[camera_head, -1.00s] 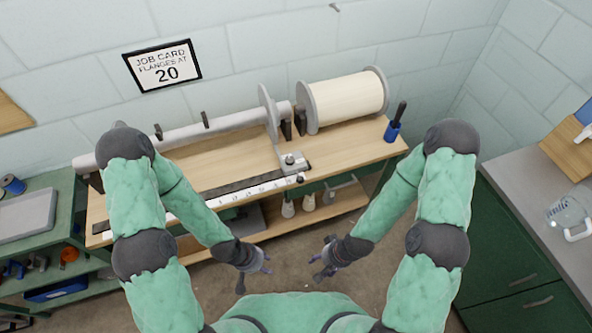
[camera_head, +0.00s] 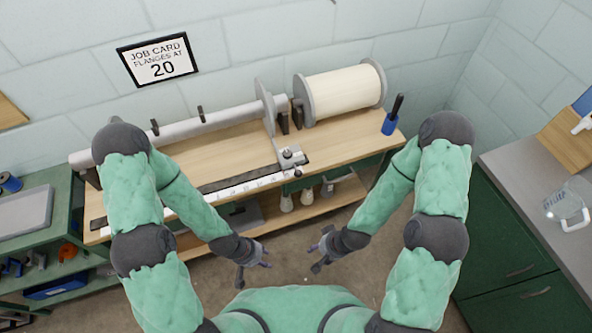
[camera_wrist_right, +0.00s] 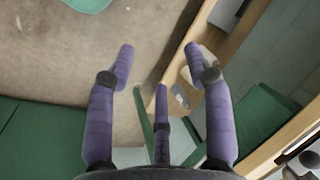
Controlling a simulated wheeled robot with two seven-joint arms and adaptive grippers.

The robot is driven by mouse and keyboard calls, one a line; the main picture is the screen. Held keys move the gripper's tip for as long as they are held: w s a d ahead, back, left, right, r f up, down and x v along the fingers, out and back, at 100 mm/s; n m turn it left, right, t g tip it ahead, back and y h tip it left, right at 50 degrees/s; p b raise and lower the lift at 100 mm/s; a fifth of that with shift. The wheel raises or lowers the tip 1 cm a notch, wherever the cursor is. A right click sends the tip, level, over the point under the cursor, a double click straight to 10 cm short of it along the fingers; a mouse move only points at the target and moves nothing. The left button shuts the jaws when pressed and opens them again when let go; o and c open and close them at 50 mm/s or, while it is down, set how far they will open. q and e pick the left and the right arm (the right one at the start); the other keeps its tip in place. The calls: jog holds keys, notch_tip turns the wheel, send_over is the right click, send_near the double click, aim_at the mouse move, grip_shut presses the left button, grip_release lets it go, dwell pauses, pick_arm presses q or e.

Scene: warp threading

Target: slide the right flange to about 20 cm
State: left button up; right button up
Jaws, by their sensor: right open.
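The right flange (camera_head: 265,107) is a thin grey disc standing upright near the right end of the grey warp beam (camera_head: 222,119). Below it a grey block with a dark knob (camera_head: 290,155) sits at the right end of the white scale (camera_head: 247,183); the scale's numbers are too small to read. My left gripper (camera_head: 257,266) looks open and empty in front of the bench. My right gripper (camera_head: 315,259) is open and empty, also in front of the bench; its spread purple fingers show in the right wrist view (camera_wrist_right: 160,75). My left arm hides the beam's left part.
The wall card (camera_head: 158,59) reads "JOB CARD FLANGES AT 20". A cream-wound spool (camera_head: 345,92) and a blue cup with a black-handled tool (camera_head: 390,124) stand at the bench's right. A grey-topped cabinet (camera_head: 505,180) is farther right. The floor between bench and me is clear.

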jog(key=w+a+n+t+b, duration=0.1)
jog(key=w+n+t+b, duration=0.1)
jog(key=w+t, duration=0.35)
jog(key=n+t+h+b, duration=0.2)
jog(key=n+t+b, duration=0.25)
jog(key=t, duration=0.65)
send_near(298, 176)
jog(key=shift+m, duration=0.35)
jog(key=w+b, duration=0.1)
jog(key=w, duration=0.2)
jog(key=w+b, duration=0.1)
jog(key=w, duration=0.2)
jog(key=w+b, duration=0.1)
jog(key=w, duration=0.3)
jog(key=shift+a+f, duration=0.35)
jog(key=shift+a, duration=0.05)
grip_shut()
jog(key=shift+a, duration=0.1)
